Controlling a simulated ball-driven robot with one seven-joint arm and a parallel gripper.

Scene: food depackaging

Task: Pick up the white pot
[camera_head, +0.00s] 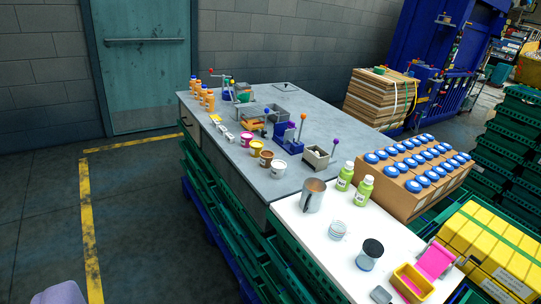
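A row of small open pots stands along the near left edge of the grey table. The front one, a white pot (278,168) with a brownish top, stands upright near the table's front corner. Behind it are a brown pot (266,158), a yellowish pot (256,148) and a pale pot with pink contents (247,139). I cannot tell for certain which of the pale pots is the one named. My gripper's fingers do not show. A lavender rounded shape is cut off at the bottom left; I cannot tell what it is.
The grey table (335,114) also holds orange bottles (203,97) and blue devices (290,138). In front, a white table (320,253) bears a metal jug (312,196), green bottles (363,190) and jars. Green crates (228,208) flank the tables. The floor at left is clear.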

